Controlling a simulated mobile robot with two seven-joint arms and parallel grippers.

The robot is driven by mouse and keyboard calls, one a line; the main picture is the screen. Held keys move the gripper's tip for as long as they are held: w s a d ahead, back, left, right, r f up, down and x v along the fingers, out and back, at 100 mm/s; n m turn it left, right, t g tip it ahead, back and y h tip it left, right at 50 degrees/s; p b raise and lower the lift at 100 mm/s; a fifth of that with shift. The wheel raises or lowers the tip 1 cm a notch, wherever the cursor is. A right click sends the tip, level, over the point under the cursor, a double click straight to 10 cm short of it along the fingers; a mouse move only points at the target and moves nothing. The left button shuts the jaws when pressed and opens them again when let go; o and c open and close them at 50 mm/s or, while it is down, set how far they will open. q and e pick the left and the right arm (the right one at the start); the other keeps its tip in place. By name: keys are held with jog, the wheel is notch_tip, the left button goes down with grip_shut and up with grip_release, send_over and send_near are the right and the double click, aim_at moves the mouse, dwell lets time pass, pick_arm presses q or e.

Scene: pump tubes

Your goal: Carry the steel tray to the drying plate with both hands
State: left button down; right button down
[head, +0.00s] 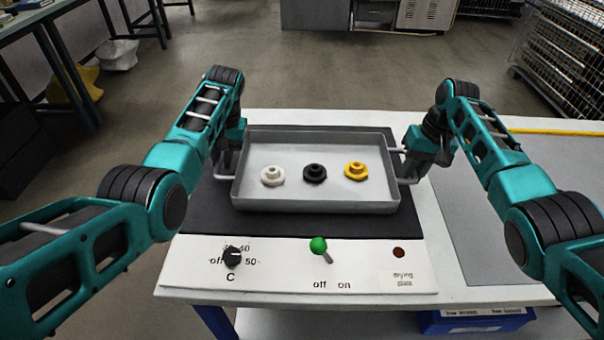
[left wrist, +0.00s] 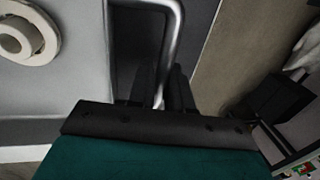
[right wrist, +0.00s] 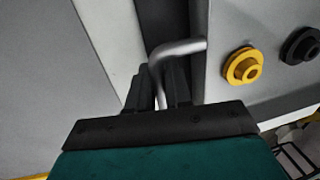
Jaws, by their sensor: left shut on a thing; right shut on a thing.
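The steel tray (head: 316,203) is over the black surface of the drying plate (head: 205,222) in the head view. Whether it touches the plate or hangs just above it I cannot tell. In it are a white part (head: 273,176), a black part (head: 314,173) and a yellow part (head: 356,171), in a row. My left gripper (head: 222,168) is shut on the tray's left handle, which shows between the fingers in the left wrist view (left wrist: 172,50). My right gripper (head: 412,172) is shut on the right handle, seen in the right wrist view (right wrist: 180,48).
The drying plate's white front panel has a black dial (head: 233,257), a green-tipped switch (head: 319,245) and a dark red lamp (head: 399,253). A grey mat (head: 500,210) on the right of the table is clear. A blue bin (head: 475,320) sits below.

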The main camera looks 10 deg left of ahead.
pick_arm(q)
jog(key=shift+d+f+b, duration=0.1)
jog(key=shift+f+b, duration=0.3)
jog(key=shift+f, duration=0.15)
pick_arm(e)
jog(key=shift+a+f, duration=0.1)
jog(key=shift+f, duration=0.45)
pick_arm(q)
jog(key=c, duration=1)
grip_release()
jog(key=shift+c, duration=0.2)
pick_arm(e)
jog(key=c, duration=1)
grip_release()
jog(key=shift+c, duration=0.2)
jog(key=shift+r, duration=0.1)
pick_arm(q)
jog(key=v, duration=1.2)
pick_arm(e)
notch_tip(320, 180, up, 12)
jog(key=d, duration=0.2)
jog(key=shift+d, duration=0.2)
jog(key=shift+w, duration=0.1)
